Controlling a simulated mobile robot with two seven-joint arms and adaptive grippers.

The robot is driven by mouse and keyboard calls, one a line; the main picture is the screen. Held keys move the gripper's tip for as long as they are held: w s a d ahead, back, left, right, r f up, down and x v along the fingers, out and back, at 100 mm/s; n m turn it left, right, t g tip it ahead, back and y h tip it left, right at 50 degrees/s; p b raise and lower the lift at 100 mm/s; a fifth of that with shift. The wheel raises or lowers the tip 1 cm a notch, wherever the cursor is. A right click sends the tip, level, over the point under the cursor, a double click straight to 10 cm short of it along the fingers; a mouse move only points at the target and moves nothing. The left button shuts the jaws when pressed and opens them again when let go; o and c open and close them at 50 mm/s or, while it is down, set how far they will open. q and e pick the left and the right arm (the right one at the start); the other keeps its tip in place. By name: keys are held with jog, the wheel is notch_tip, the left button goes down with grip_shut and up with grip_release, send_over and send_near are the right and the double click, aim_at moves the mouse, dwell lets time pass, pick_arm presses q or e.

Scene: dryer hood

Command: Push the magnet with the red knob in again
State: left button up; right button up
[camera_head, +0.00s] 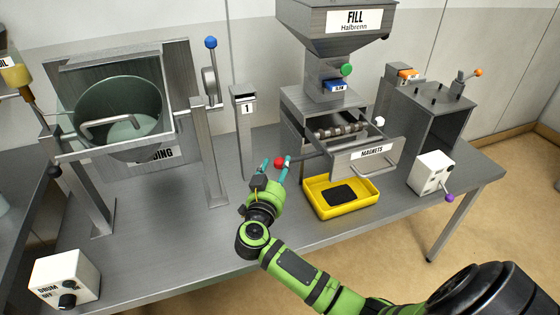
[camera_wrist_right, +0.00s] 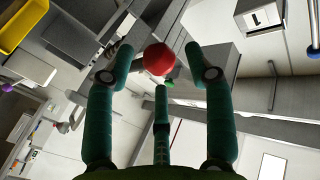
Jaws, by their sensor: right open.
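The red knob (camera_head: 278,162) sits at the left end of a dark rod (camera_head: 303,157) that sticks out to the left of the magnet housing. My right gripper (camera_head: 274,168) is open, with its teal fingers around the knob's position. In the right wrist view the red knob (camera_wrist_right: 158,60) shows between the spread tips of my right gripper (camera_wrist_right: 160,62), with visible gaps on both sides. The drawer front labelled MAGNETS (camera_head: 345,164) stands out from the housing, with metal rollers or bars (camera_head: 340,131) behind it. My left gripper is not in view.
A yellow tray (camera_head: 317,205) with a dark pad stands below the drawer, close to my right gripper. A post marked 1 (camera_head: 244,125) stands behind left. A white control box (camera_head: 431,173) is at the right.

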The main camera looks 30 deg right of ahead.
jog(key=shift+x, duration=1.65)
